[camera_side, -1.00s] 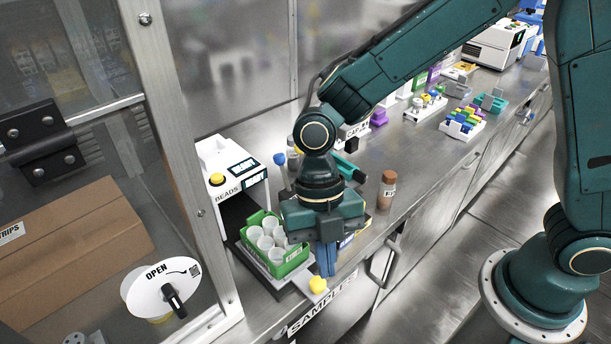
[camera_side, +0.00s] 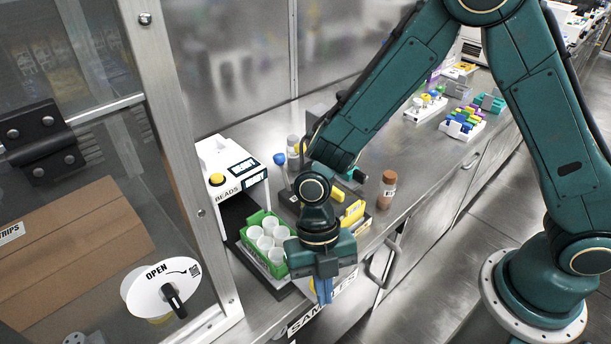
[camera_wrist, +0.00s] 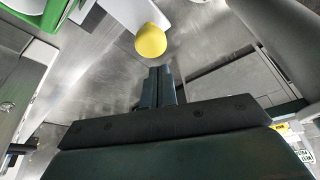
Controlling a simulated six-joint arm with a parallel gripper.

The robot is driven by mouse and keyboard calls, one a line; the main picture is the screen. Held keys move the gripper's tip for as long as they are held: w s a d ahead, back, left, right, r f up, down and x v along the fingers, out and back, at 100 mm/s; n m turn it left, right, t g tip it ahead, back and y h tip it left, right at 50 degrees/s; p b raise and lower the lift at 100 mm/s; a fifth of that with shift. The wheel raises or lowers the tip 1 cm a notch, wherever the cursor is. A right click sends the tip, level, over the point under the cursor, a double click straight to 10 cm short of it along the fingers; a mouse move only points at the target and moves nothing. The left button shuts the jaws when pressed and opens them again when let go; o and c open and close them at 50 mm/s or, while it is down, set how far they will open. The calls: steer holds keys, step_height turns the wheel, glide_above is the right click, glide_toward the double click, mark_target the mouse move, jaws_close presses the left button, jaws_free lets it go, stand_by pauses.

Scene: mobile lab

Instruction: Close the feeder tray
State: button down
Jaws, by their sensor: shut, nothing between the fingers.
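The feeder tray (camera_side: 262,276) is a dark tray that stands pulled out from the white feeder labelled BEADS (camera_side: 226,172). It carries a green rack (camera_side: 279,270) of white cups. In the wrist view, a white tab (camera_wrist: 122,13) bears a yellow knob (camera_wrist: 150,41), and the green rack (camera_wrist: 38,12) shows at the top left. My gripper (camera_side: 323,292) is shut and empty, pointing down just in front of the tray. In the side view it hides most of the knob. In the wrist view its fingertips (camera_wrist: 160,72) lie close below the knob, with a small gap in the picture.
A dark holder with yellow items (camera_side: 352,212) stands right of the tray, close to my arm. A brown bottle (camera_side: 388,190) stands beyond it. A cabinet handle (camera_side: 386,262) juts out at the counter's front. A glazed frame (camera_side: 205,215) stands to the left.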

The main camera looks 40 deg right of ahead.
mark_target(277, 247)
steer(key=shift+w+d, duration=0.2)
steer(key=shift+w, duration=0.2)
steer(key=shift+w, duration=0.1)
steer(key=w, duration=1.2)
steer(key=shift+w, duration=0.4)
